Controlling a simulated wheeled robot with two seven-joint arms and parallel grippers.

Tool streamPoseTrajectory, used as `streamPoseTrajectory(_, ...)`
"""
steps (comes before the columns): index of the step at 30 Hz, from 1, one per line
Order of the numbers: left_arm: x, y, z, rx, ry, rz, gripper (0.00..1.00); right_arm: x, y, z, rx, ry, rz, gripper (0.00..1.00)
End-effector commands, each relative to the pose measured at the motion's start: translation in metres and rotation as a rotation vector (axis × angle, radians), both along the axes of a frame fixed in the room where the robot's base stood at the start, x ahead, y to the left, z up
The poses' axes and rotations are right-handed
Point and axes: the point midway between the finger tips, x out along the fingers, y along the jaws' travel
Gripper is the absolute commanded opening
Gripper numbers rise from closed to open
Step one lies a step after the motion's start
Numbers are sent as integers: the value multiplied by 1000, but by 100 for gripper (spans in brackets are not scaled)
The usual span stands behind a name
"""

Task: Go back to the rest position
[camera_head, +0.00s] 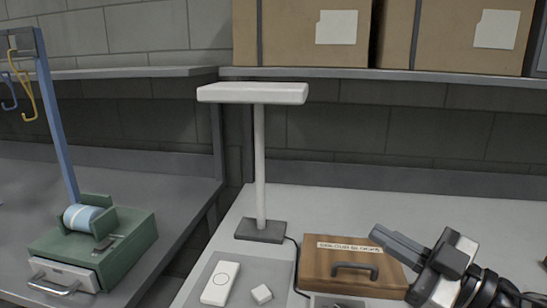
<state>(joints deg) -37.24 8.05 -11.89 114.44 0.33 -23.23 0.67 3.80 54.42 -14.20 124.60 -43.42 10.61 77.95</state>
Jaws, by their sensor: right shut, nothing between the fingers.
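My right gripper (388,246) comes in from the lower right. Its fingers are together and empty, pointing left above the right part of a brown wooden box (323,266). The box has a dark handle and a pale label strip with writing too small to read. I cannot tell whether the fingers touch the box or hover over it. My left gripper is not in view.
A white lamp-like stand (252,93) rises from a dark base on the light table (330,207). A grey mat (240,266) holds a white remote-like device (220,283) and a small white block (262,294). A green drawer unit (125,240) with a blue post stands left. Cardboard boxes (300,50) sit on the shelf.

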Motion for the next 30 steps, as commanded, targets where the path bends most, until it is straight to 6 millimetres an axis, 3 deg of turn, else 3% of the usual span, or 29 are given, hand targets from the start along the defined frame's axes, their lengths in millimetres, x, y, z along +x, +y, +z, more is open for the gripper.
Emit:
streamPoseTrajectory(4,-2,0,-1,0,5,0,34,12,-32,-32,179,97,-402,0)
streamPoseTrajectory(7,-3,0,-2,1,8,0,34,5,-59,-81,181,282,-667,0)
streamPoseTrajectory(12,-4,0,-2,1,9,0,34,-47,-77,-177,29,703,-925,0)
streamPoseTrajectory(15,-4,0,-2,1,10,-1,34,-79,-74,-211,-62,886,-956,0)
streamPoseTrajectory(21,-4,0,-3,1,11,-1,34,-134,-61,-251,-205,1154,-928,0)
streamPoseTrajectory(30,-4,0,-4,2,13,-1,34,-204,-35,-278,-363,1445,-791,0)
